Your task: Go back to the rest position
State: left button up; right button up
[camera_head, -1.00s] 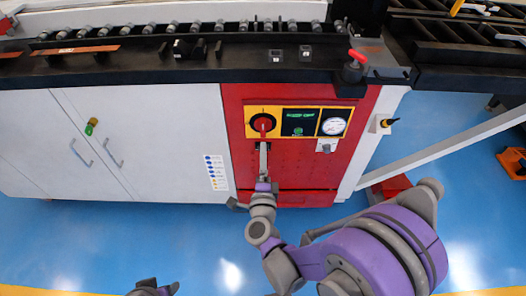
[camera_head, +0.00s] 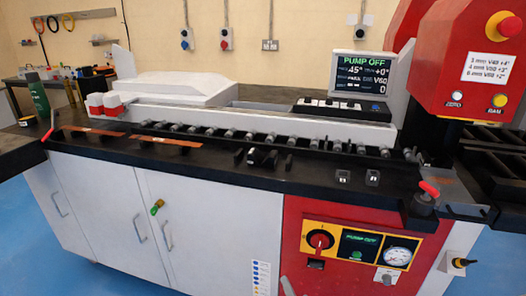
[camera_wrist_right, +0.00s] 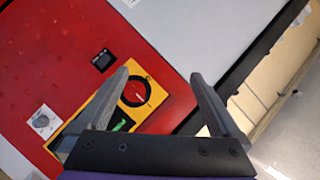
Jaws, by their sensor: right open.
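My right gripper (camera_wrist_right: 160,75) is open and empty in the right wrist view. Its fingers are in front of the yellow control panel (camera_wrist_right: 152,68), pointing towards it; a gap to the panel seems to show, but its size is hard to judge. The red rotary switch (camera_wrist_right: 137,92) shows between the fingers. In the head view the red switch (camera_head: 320,241) sits left of a small green display (camera_head: 358,246) reading PUMP OFF and a round gauge (camera_head: 397,256). A grey tip at the bottom edge may be part of my right gripper. My left gripper is not in view.
The bender's black worktop (camera_head: 215,160) with its row of rollers juts out above the white cabinet doors (camera_head: 190,215). A red-capped knob (camera_head: 427,192) stands at the worktop's right. A screen (camera_head: 367,72) reads PUMP OFF. Blue floor (camera_head: 40,250) is clear at lower left.

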jog(key=s+d+f+n+g+h, duration=0.1)
jog(key=s+d+f+n+g, duration=0.2)
jog(key=s, duration=0.4)
jog(key=s+d+f+n+g+h, duration=0.1)
jog(key=s+d+f+n+g, duration=0.15)
jog(key=s, duration=0.45)
jog(key=s+d+f+n+g+h, duration=0.1)
jog(key=s+d+f+n+g, duration=0.1)
jog(key=s+d+g, duration=0.3)
pick_arm(q)
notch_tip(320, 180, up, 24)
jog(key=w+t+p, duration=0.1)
jog(key=p, duration=2)
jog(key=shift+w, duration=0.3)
pick_arm(e)
notch_tip(320, 180, up, 24)
jog(key=a+t, duration=0.1)
jog(key=t, duration=0.1)
jog(key=shift+s+a+f, duration=0.15)
jog(key=shift+s+a, duration=0.2)
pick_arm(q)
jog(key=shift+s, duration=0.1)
pick_arm(e)
jog(key=shift+s+n, duration=0.1)
jog(key=shift+n, duration=0.15)
